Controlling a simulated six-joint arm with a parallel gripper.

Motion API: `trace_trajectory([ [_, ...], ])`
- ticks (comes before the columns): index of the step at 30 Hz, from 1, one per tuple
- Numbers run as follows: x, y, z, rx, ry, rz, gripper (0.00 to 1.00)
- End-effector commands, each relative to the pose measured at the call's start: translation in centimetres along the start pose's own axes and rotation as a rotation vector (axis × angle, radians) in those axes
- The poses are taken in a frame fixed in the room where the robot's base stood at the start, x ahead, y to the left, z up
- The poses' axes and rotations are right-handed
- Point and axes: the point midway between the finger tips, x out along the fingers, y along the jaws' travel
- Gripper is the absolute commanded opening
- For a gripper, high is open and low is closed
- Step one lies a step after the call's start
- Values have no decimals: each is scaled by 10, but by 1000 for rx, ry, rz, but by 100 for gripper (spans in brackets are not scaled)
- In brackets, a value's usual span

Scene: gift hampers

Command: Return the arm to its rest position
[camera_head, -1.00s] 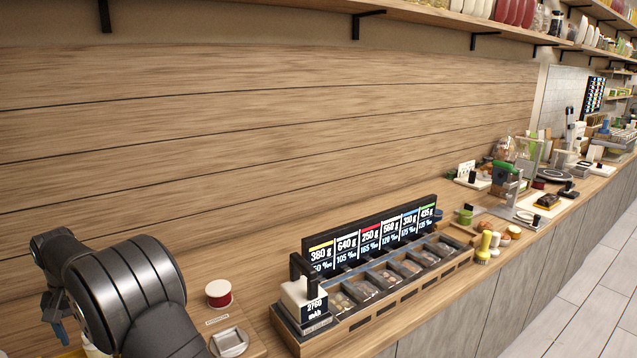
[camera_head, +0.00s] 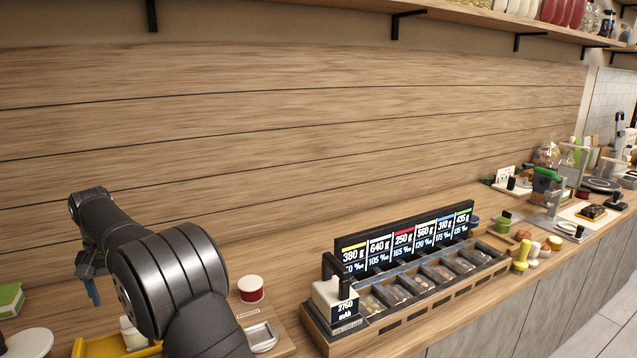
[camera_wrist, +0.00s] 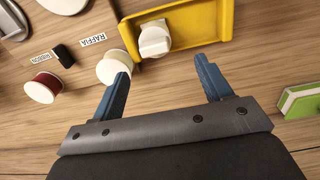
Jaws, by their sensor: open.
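My gripper (camera_wrist: 165,88) is open and empty in the wrist view, its two blue fingers spread apart above the wooden counter (camera_wrist: 190,105). In the head view my gripper (camera_head: 92,290) is at the far left, pointing down at the end of my dark arm, and partly hidden. A white spool (camera_wrist: 112,66) shows just past the left fingertip in the wrist view; I cannot tell whether they touch. A yellow tray (camera_wrist: 222,22) with a white-capped item (camera_wrist: 154,40) in it lies beyond the fingers.
A red spool (camera_wrist: 43,87) lies near the "RIBBON" and "RAFFIA" labels. A green box (camera_wrist: 300,100) is at right in the wrist view. In the head view, a compartment rack (camera_head: 400,310) with weight displays (camera_head: 405,240) stands right of my arm. A shelf (camera_head: 470,15) runs above.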

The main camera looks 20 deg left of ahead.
Motion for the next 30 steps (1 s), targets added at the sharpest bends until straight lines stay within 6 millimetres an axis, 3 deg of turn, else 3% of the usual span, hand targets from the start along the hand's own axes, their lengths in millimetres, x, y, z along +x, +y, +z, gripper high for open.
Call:
trace_trajectory([
  [2, -18, 0, 0, 0, 4, -2, 72],
  [20, 106, 0, 1, 0, -4, 1, 72],
  [21, 107, 0, 0, 0, 1, 0, 72],
  [27, 61, 0, 0, 0, 3, -1, 72],
  [30, 51, 20, 4, 3, 2, -1, 72],
])
